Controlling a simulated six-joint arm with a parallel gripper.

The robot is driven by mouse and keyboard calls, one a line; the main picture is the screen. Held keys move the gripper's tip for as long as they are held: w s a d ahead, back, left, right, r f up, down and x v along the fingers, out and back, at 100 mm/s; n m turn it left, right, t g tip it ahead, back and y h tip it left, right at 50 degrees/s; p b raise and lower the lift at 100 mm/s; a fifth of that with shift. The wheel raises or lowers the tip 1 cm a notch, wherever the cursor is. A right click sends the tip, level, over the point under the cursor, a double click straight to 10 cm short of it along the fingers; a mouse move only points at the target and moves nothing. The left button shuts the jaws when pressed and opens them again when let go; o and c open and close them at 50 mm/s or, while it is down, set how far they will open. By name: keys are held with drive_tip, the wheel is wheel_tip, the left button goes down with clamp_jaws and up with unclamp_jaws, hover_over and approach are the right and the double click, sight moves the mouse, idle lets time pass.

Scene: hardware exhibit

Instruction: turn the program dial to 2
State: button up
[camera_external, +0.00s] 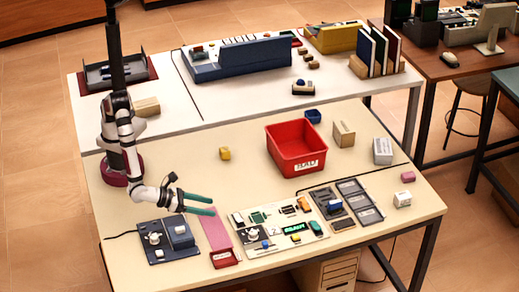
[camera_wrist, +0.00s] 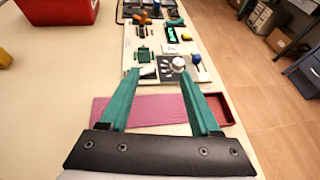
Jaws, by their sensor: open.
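The white panel (camera_external: 284,246) on the front table carries a round white dial (camera_external: 253,234) near its left end. In the wrist view this dial (camera_wrist: 180,65) is a white knob with pale marks on a dark patch; its setting is too small to read. My gripper (camera_external: 213,206) is open and empty, with two green fingers, above the pink mat and left of the panel. In the wrist view my gripper (camera_wrist: 160,70) points toward the panel, the dial beyond the right fingertip. They appear apart.
The pink mat (camera_external: 215,231) ends in a red tray (camera_external: 225,259). A dark blue device (camera_external: 165,252) with its own white knob stands left. A red bin (camera_external: 284,163) stands behind the panel; a dark tray unit (camera_external: 362,214) lies right. The panel also has switches and a green display.

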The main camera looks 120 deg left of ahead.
sight(251, 232)
drive_tip(key=d+f, duration=0.1)
drive_tip(key=d+f+m+h, duration=0.1)
drive_tip(key=d+f+m, duration=0.1)
drive_tip(key=shift+w+d+t, duration=0.2)
drive_tip(key=shift+w+t, duration=0.1)
drive_tip(key=shift+t, duration=0.1)
drive_tip(key=x, duration=1.5)
drive_tip(key=shift+w, duration=0.25)
clamp_jaws()
